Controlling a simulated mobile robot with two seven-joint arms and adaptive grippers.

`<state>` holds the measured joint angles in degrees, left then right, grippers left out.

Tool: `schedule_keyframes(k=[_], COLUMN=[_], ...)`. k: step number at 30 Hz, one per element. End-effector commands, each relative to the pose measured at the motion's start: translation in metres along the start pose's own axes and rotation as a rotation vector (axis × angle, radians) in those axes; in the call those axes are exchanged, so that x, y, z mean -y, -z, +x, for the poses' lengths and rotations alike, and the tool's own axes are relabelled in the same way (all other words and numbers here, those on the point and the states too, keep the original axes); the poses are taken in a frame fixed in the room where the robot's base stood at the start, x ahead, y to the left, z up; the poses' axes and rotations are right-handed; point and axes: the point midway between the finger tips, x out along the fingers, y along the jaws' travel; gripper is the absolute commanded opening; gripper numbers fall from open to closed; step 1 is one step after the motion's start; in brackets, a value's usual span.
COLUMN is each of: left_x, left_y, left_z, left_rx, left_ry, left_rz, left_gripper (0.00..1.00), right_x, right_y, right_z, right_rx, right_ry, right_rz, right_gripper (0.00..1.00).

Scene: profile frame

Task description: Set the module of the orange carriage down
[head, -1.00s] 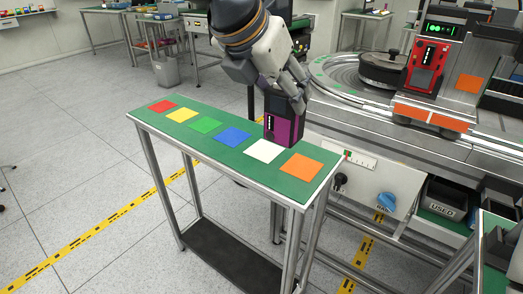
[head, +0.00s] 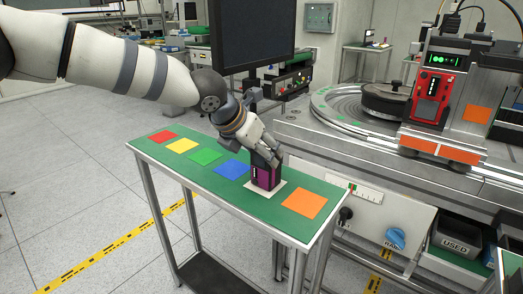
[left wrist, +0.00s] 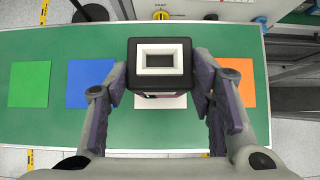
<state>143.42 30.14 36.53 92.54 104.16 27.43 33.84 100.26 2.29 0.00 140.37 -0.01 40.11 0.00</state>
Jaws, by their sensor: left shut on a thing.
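My left gripper (head: 262,150) is shut on a black and purple module (head: 266,176), which is upright at the white square (head: 280,191) of the green-topped table. I cannot tell whether its base touches the square. In the left wrist view the module (left wrist: 159,66) shows its black top with a pale rectangular frame, between the two fingers. Part of the white square (left wrist: 160,102) shows beneath it. The orange carriage (head: 440,146) on the round track at the right carries a red module (head: 432,98). My right gripper is not in view.
The narrow table (head: 225,192) also bears red, yellow, green, blue (head: 232,170) and orange (head: 305,203) squares, all bare. The track machine (head: 330,112) stands close behind its right end. A bin marked USED (head: 457,244) is at the lower right.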

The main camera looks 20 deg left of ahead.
Motion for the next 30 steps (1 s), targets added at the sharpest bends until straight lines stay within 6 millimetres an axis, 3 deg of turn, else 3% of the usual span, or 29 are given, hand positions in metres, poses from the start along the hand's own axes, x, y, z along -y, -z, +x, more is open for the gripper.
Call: schedule_keyframes(k=[7, 8, 10, 11, 21, 30], left_x=[0.000, 0.000, 0.000, 0.000, 0.000, 0.001], left_y=[0.000, 0.001, 0.001, 0.001, -0.002, -0.007], left_z=[0.000, 0.001, 0.001, 0.001, -0.004, -0.088], left_rx=[0.002, 0.002, 0.002, 0.001, 0.002, 0.018], left_ry=[0.000, 0.000, 0.000, 0.000, -0.001, -0.003], left_rz=[-0.001, -0.001, -0.001, -0.001, 0.000, 0.000], left_gripper=[0.15, 0.52, 0.68, 0.70, 0.70, 0.70], right_x=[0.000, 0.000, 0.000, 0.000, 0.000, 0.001], right_y=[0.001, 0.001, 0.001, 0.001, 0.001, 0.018], right_z=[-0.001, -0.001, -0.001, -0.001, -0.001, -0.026], right_rx=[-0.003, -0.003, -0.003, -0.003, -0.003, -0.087], right_ry=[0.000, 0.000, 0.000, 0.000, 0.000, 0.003], right_rz=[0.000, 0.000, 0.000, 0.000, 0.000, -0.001], right_gripper=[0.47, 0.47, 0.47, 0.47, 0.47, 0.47])
